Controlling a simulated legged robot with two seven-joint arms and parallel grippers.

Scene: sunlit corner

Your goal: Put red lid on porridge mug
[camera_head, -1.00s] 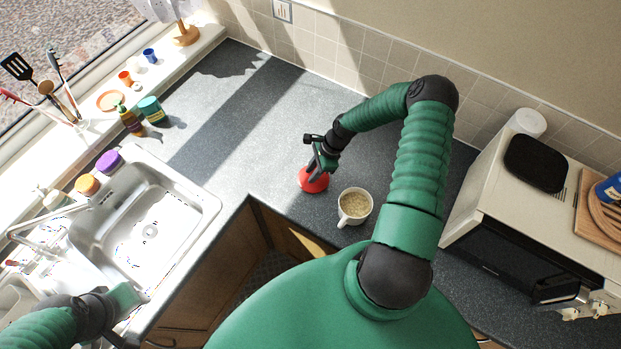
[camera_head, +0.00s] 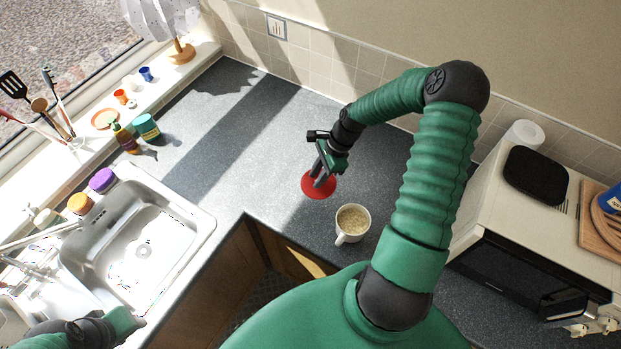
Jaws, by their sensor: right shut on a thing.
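The red lid (camera_head: 309,186) is a round disc in the middle of the view, over the counter near its inner corner. My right gripper (camera_head: 319,182) is shut on it from above; the fingers cover part of the lid. I cannot tell how far it is above the counter. The porridge mug (camera_head: 352,224) is white, upright and open, filled with pale porridge, with its handle toward the lower left. It stands just right of and below the lid, apart from it. My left gripper (camera_head: 125,322) is at the lower left, by the sink; its fingers are not clear.
The grey counter (camera_head: 240,150) is clear behind the lid. The steel sink (camera_head: 140,245) is at left, with purple and orange tubs on its rim. A bottle and teal tub stand behind it. A microwave (camera_head: 520,270) stands at right. The counter's front edge runs close to the mug.

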